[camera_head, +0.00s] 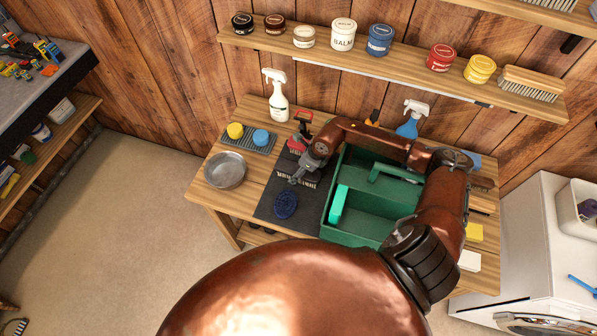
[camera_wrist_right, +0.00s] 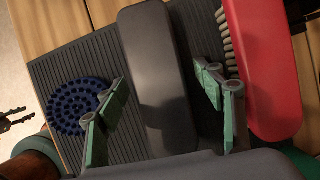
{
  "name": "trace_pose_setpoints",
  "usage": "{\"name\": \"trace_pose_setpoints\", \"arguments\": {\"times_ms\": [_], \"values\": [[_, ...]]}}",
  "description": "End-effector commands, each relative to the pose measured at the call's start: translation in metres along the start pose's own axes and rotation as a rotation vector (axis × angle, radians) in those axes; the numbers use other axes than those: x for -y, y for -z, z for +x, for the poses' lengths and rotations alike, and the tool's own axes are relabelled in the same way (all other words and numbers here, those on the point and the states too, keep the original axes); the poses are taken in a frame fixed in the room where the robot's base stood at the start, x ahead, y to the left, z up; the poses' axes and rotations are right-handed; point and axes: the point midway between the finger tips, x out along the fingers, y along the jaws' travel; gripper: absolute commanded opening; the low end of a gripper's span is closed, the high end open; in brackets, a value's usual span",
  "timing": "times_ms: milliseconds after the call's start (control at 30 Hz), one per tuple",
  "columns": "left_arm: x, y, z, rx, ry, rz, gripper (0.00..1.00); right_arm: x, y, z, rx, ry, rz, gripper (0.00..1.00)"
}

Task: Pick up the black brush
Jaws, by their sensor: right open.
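The black brush (camera_wrist_right: 155,60) lies on the dark ribbed mat (camera_wrist_right: 50,72), its long smooth back facing up in the right wrist view. My right gripper (camera_wrist_right: 160,78) is open, with one finger on each side of the brush. Whether the fingers touch it is unclear. In the head view my right gripper (camera_head: 297,178) is over the mat and partly hides the black brush (camera_head: 312,176). A piece at the head view's bottom left corner seems to be my left gripper (camera_head: 15,327); its jaws are too small to read.
A red brush (camera_wrist_right: 262,70) lies close to the right finger. A round blue curry comb (camera_wrist_right: 80,103) is on the left. A green tote (camera_head: 375,222) stands right of the mat under my right arm. A metal bowl (camera_head: 225,170) and spray bottle (camera_head: 278,97) stand farther left.

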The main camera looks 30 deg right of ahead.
Motion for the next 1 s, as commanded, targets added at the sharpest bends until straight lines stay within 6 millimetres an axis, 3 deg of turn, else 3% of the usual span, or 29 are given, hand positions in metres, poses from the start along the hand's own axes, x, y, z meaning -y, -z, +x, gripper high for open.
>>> {"name": "trace_pose_setpoints", "arguments": {"times_ms": [267,1000], "values": [[0.0001,-0.0003,-0.0001,0.0,0.0,0.0,0.4,0.0,0.0,0.0029,0.001,0.0,0.0,0.62],[0.0002,-0.0005,-0.0001,0.001,0.0,0.0,0.4,0.0002,0.0004,0.0025,0.0,0.0,0.001,0.11]]}}
